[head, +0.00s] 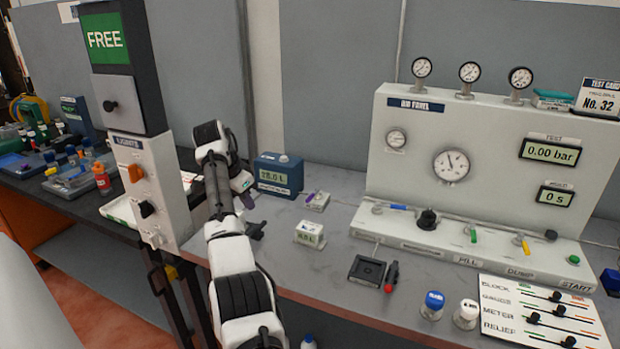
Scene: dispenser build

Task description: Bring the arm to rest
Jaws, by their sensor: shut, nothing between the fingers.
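My arm (240,275) rises from the bottom of the head view, bends at the top beside the lights column and folds back down. My gripper (256,231) appears as a small dark shape beside the arm, above the left part of the grey bench (330,245). It is shut and holds nothing that I can see. Its fingertips are small and partly merged with the arm, which hides the bench behind it.
A lights column (155,185) with a green FREE sign (105,40) stands close left of my arm. A large air panel (480,170) fills the bench's right.

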